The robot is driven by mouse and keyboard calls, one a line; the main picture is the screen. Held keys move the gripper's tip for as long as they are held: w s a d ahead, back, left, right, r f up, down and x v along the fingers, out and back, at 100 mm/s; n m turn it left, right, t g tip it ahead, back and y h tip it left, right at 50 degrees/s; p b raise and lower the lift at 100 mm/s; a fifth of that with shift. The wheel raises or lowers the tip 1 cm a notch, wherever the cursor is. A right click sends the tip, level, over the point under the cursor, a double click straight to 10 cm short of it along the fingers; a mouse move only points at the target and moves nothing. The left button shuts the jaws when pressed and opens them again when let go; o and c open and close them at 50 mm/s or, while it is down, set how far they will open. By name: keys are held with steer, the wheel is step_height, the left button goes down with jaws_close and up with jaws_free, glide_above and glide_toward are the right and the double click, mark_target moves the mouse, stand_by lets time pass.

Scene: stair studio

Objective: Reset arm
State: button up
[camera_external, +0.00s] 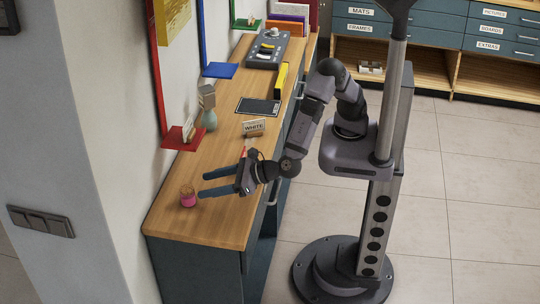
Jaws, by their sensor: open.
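My gripper (201,183) is open and empty above the near part of the wooden counter (215,225). Its two dark blue fingers point left and are spread apart. A small pink cup with a tan top (187,197) stands on the counter just left of the fingertips. From this view I cannot tell whether a finger touches it. My arm reaches left over the counter from its column, bent at the elbow.
A sign reading WHITE (254,127), a dark tablet-like panel (258,106) and a yellow upright block (281,80) stand further back. A grey-green vase (209,118) and a red shelf (179,137) are along the wall. A grey console (268,49) sits farther away. The counter's near end is clear.

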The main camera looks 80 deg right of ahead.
stand_by(0.3)
